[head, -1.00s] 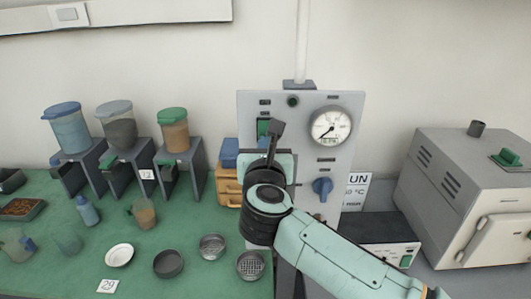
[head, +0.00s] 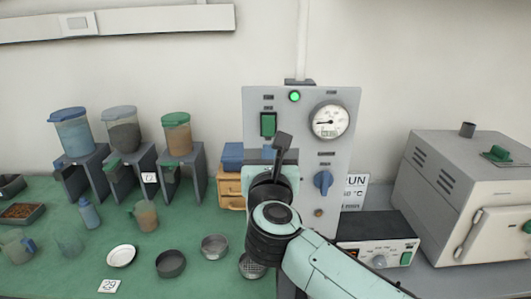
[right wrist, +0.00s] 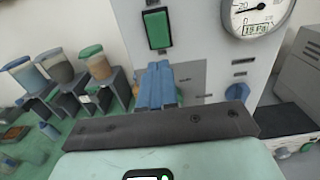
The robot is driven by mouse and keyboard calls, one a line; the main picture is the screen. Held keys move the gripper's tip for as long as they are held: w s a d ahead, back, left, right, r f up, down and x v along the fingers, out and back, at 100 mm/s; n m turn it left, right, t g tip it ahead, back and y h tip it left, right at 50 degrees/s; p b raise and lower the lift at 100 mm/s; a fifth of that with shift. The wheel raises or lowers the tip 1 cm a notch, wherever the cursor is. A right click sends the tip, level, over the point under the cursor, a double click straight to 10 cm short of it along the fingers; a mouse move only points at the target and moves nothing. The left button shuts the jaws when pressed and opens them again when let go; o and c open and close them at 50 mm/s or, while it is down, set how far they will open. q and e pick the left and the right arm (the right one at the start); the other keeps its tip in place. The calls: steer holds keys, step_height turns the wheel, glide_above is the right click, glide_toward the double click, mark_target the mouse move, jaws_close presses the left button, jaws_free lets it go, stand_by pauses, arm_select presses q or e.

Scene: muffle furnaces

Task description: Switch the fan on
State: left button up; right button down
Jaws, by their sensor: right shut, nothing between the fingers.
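The grey control panel (head: 292,112) stands upright at the middle of the head view. It carries a green rocker switch (head: 268,124), a green lamp (head: 294,96) that is lit, a round gauge (head: 330,120) and a blue knob (head: 323,182). My right gripper (head: 282,143) is shut and empty, just below and to the right of the rocker switch, apart from it in the picture. In the right wrist view the switch (right wrist: 157,28) shows above the blue fingertips (right wrist: 157,72), with panel face between. My left gripper is not in view.
A furnace (head: 468,195) and a small box with a dial (head: 378,252) stand to the right. Several lidded hoppers (head: 72,132) on stands, dishes (head: 171,263) and a blue bottle (head: 89,213) are on the green bench at left. An orange drawer box (head: 231,187) stands behind my arm.

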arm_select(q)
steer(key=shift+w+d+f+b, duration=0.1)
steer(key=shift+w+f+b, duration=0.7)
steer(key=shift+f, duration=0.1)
arm_select(e)
steer(key=s+f, duration=0.1)
steer(key=s, duration=0.6)
steer(key=shift+s+f, duration=0.25)
steer(key=shift+s, duration=0.1)
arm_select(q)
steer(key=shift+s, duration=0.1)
arm_select(e)
steer(key=shift+d, duration=0.1)
